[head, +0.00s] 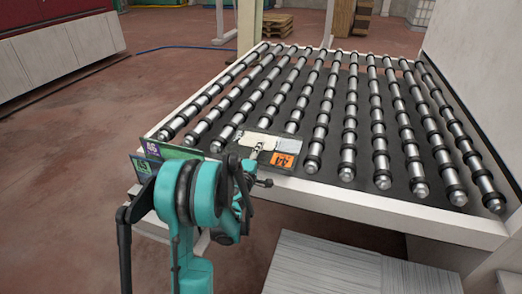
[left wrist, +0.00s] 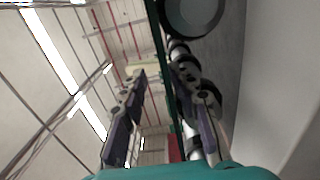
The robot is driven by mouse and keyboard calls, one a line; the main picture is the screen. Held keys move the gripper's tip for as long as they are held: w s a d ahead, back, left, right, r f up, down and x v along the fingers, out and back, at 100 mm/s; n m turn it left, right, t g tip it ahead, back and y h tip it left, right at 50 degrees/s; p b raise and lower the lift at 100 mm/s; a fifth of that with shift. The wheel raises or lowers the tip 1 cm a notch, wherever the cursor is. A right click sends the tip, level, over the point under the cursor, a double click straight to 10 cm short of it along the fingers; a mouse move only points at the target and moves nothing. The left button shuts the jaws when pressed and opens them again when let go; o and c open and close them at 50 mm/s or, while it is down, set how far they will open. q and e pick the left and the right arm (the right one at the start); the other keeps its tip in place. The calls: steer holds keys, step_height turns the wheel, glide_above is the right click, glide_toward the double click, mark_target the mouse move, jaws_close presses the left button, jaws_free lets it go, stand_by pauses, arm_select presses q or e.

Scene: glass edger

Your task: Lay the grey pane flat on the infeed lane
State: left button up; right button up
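The infeed lane (head: 345,147) is a sloping-looking bed of silver rollers with black rings in a white frame. A pane with a whitish-grey face and an orange label (head: 283,160) stands at the lane's near left edge; I take it as the grey pane. My left gripper (head: 256,166) is right in front of it, hiding its lower left part. In the left wrist view, the two fingers (left wrist: 160,75) are apart. A thin dark-green pane edge (left wrist: 176,95) runs between them, closer to the right finger, with a gap at the left finger. My right gripper is out of view.
Panes with a purple label (head: 152,148) and a green label (head: 142,166) stand just left of my gripper. A white machine wall (head: 485,80) borders the lane on the right. Grey boards (head: 325,268) lie below the lane's front. Red floor is open on the left.

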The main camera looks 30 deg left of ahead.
arm_select(q)
steer(key=shift+b+v, duration=0.35)
steer(key=shift+v, duration=3.8)
steer(key=shift+d, duration=0.1)
